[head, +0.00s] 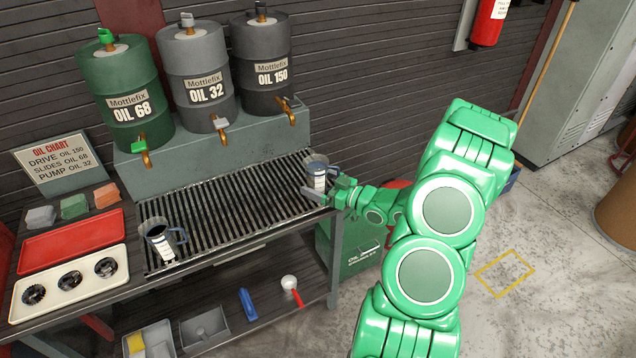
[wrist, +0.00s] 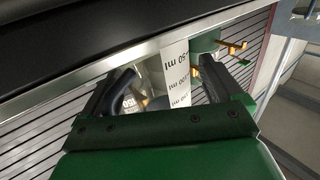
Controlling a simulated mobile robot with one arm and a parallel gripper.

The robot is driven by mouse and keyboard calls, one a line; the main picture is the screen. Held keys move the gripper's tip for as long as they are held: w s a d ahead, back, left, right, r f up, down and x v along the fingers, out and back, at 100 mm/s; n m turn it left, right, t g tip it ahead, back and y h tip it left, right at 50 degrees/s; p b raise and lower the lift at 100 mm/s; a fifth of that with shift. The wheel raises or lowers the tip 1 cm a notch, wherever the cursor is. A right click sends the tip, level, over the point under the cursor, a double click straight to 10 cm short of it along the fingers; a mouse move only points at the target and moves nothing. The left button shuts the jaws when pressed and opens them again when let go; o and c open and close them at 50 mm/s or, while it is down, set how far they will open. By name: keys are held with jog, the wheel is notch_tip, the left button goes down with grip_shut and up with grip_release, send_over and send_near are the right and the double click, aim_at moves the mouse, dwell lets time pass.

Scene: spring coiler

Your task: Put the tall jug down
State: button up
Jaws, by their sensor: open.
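A clear jug with a white scale label (head: 319,179) is at the right end of the slatted grate, beside my gripper (head: 322,190). It looks upright and on the grate, but its base is partly hidden by my gripper. In the wrist view, its "ml" scale strip (wrist: 178,72) and a dark handle (wrist: 121,88) show between the two fingers of my gripper (wrist: 160,85), which is open. A second jug (head: 160,242), with a dark handle and white label, stands at the front left of the grate. I cannot tell for certain which jug is taller.
Three oil drums (head: 198,85) with taps stand on a shelf behind the grate (head: 232,205). A red tray (head: 72,240) and a cream tray with dark round parts (head: 103,281) lie left. The grate's middle is clear. A green bin (head: 345,255) stands below right.

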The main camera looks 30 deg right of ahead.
jog(key=shift+o, duration=0.4)
jog(key=v, duration=1.1)
jog(key=shift+s+d, duration=0.2)
jog(key=shift+s, duration=0.15)
jog(key=shift+f, duration=0.1)
